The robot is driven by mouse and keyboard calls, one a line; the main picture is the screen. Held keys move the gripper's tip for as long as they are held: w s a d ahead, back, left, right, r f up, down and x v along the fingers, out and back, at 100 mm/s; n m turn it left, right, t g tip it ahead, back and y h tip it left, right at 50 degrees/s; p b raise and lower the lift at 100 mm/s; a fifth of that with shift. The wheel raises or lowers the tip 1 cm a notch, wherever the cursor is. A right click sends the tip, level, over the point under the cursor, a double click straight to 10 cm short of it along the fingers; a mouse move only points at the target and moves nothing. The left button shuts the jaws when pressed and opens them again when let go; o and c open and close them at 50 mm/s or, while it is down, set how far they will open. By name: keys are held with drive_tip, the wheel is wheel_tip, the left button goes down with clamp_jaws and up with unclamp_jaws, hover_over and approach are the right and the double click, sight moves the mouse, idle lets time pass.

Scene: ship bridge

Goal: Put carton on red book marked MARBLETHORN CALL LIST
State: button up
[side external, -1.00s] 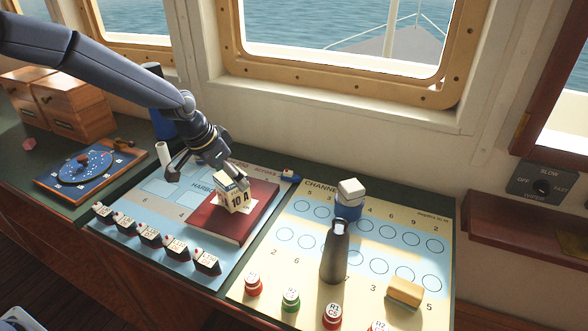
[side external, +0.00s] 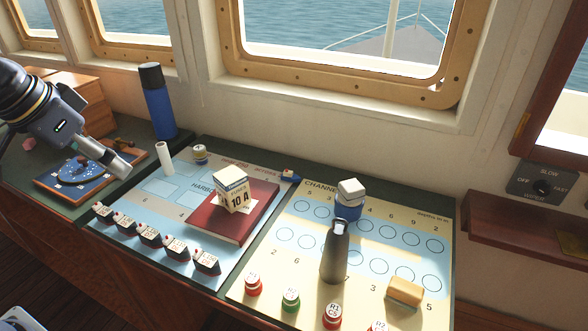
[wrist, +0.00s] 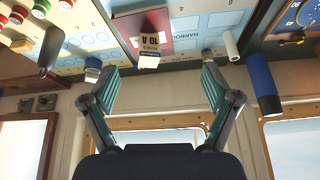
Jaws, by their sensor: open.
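The carton (side external: 231,190), a small cream and white box marked 10 A, stands on the red book (side external: 216,217), whose cover text is mostly hidden or too small to read. In the wrist view, the carton (wrist: 150,42) shows against the red book (wrist: 184,22). My gripper (side external: 118,172) is at the left in the side view, over the blue dial board and well apart from the carton. In the wrist view my gripper (wrist: 160,84) has its fingers spread wide with nothing between them.
A blue bottle (side external: 160,110) and a white cylinder (side external: 164,158) stand left of the book. Several dark labelled blocks (side external: 150,236) line the chart's front edge. A dark bottle (side external: 336,252) and a blue-and-white container (side external: 348,200) stand on the right chart.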

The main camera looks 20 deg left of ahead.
drive_tip(key=s+a+f+n, duration=0.1)
drive_tip(key=s, duration=0.6)
drive_tip(key=shift+s+a, duration=0.3)
